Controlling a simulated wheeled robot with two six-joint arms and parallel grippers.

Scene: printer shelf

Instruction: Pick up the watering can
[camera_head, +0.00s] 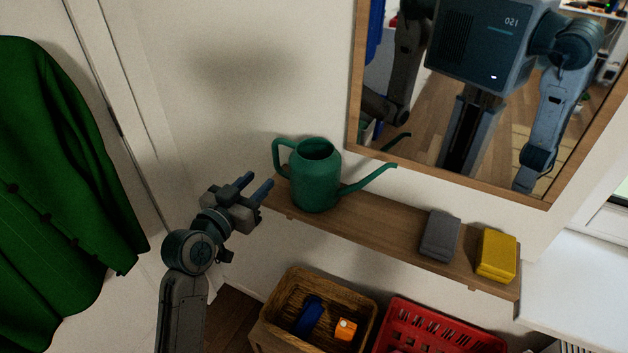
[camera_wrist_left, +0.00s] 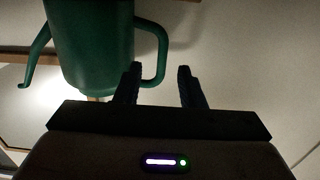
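The green watering can (camera_head: 316,182) stands upright on the left end of a wooden wall shelf, its handle on the left and its spout pointing right. My left gripper (camera_head: 257,187) is just left of the can, open and empty, with its fingers pointing toward the handle side. In the left wrist view the can (camera_wrist_left: 92,45) appears upside down at the upper left. My right gripper is not in view.
The wooden shelf (camera_head: 385,222) also holds a grey box (camera_head: 440,236) and a yellow box (camera_head: 496,255) at right. A framed mirror (camera_head: 450,178) hangs behind. Below are a wicker basket (camera_head: 268,335) and a red crate (camera_head: 440,330). A green coat (camera_head: 60,170) hangs at left.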

